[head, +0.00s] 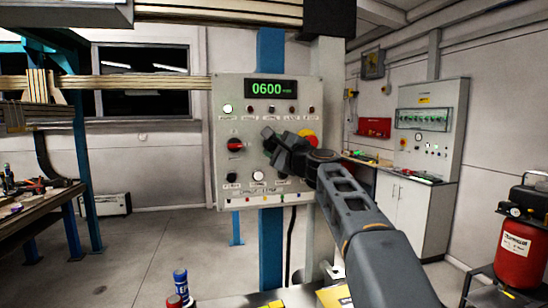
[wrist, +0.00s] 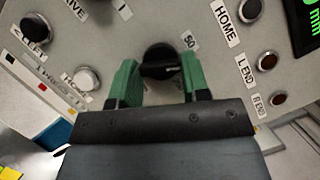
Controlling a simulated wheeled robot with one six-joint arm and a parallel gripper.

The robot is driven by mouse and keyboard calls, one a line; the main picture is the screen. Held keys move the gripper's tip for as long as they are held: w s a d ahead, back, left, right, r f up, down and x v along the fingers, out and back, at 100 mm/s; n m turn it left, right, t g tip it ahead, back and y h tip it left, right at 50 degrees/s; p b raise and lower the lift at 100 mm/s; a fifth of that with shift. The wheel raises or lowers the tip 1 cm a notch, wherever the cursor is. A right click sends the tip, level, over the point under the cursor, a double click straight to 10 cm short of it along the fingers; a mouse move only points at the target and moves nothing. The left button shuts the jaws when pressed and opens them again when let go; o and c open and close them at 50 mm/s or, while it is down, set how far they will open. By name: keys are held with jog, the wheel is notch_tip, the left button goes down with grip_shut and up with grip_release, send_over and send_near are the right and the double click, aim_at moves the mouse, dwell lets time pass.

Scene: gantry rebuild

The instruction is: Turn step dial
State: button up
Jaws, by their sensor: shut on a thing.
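The step dial (wrist: 156,52) is a round black knob on the panel in the wrist view, with a "50" label (wrist: 189,40) beside it at the upper right. My gripper (wrist: 160,66) is shut on it, with green-padded fingers on its left and right sides. In the head view my gripper (head: 272,140) is at the middle of the grey control panel (head: 225,105) and hides the dial. The panel's green display (head: 273,88) reads 0600.
A red switch (head: 236,145) is left of my gripper and a red and yellow stop button (head: 308,136) is right of it. Other buttons, such as the HOME button (wrist: 245,12), surround the dial. A workbench (head: 45,205) stands far left.

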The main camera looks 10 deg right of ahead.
jog(key=shift+f+m+t+h+b, duration=0.15)
jog(key=shift+m+t+b, duration=0.15)
jog(key=shift+m+b, duration=0.5)
jog(key=shift+f+m+t+h+b, duration=0.15)
jog(key=shift+m+t+b, duration=0.25)
jog(key=shift+m, duration=0.7)
jog(key=shift+r+m, duration=0.15)
jog(key=shift+m, duration=0.25)
jog(key=o, duration=0.9)
jog(key=b+v, duration=0.5)
jog(key=v, duration=0.8)
jog(key=shift+s+b, duration=0.35)
jog(key=shift+s, duration=0.05)
